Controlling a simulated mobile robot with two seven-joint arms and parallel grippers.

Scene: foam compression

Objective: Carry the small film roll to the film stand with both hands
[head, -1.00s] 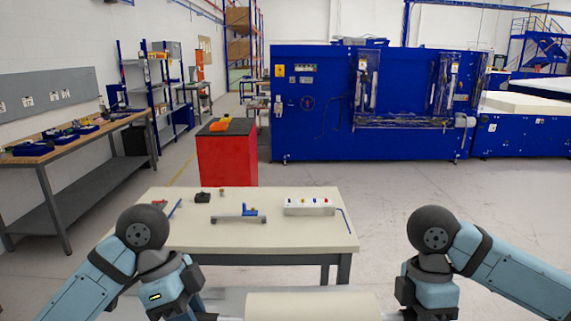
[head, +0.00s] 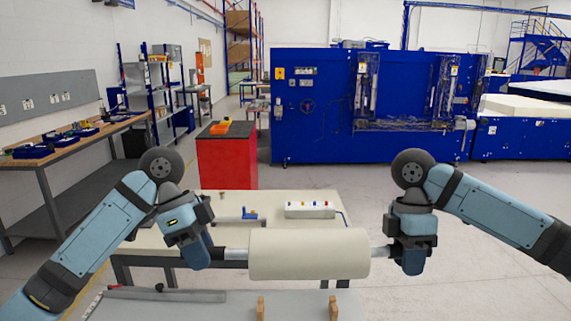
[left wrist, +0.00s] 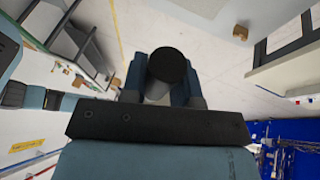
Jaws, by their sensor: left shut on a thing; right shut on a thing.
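The small film roll (head: 309,254) is a cream cylinder with a thin metallic core end at each side. It is held level above a grey surface in the head view. My left gripper (head: 218,254) is shut on the left core end, and my right gripper (head: 393,252) is shut on the right one. In the left wrist view the dark round end of the core (left wrist: 168,65) sits between my left fingers. The blue machine (head: 310,130) behind carries a horizontal bar with clear film (head: 410,123); I cannot tell whether this is the film stand.
A pale table (head: 165,238) stands just behind the roll, with a white control box (head: 310,209) on it. Below are a grey surface (head: 215,310) and two wooden pegs (head: 260,307). A red cabinet (head: 227,160) stands behind the table. Floor at right is open.

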